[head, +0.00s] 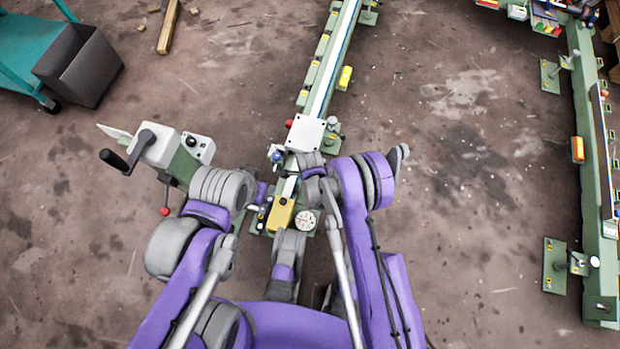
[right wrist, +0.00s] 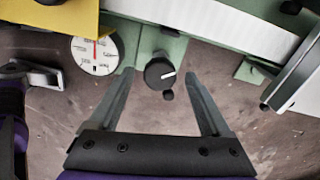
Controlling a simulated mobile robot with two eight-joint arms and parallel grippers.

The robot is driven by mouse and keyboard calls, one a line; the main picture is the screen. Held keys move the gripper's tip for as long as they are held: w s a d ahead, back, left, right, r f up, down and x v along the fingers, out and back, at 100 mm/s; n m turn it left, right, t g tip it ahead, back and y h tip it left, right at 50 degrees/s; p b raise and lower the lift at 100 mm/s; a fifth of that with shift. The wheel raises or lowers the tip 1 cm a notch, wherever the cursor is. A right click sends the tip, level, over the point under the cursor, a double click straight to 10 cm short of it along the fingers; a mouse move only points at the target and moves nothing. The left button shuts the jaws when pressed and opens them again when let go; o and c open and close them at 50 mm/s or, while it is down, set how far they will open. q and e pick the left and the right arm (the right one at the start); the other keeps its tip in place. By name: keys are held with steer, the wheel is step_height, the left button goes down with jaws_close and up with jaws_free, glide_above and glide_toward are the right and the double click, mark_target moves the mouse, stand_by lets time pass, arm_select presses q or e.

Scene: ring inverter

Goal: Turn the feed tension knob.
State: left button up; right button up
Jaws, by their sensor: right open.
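The knob (right wrist: 158,73) is round and dark grey with a white pointer line, on a light green bracket in the right wrist view. My right gripper (right wrist: 159,76) is open, with one finger on each side of the knob in the picture. Gaps show between the knob and both fingers; how far the fingertips reach in depth is unclear. The knob cannot be made out in the head view, where my arms cover much of that area. My left arm (head: 205,215) comes in from the left; its gripper's fingers cannot be made out clearly.
A white dial gauge (right wrist: 95,55) with a red needle sits left of the knob, beside a yellow block (right wrist: 48,18). A green machine rail (head: 325,70) runs up from there. A crank unit (head: 155,147) stands left. Open floor (head: 460,190) lies right.

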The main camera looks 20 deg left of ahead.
step_height(320, 180, up, 10)
steer(key=p, duration=0.2)
steer(key=shift+r+p, duration=0.25)
steer(key=shift+p, duration=0.05)
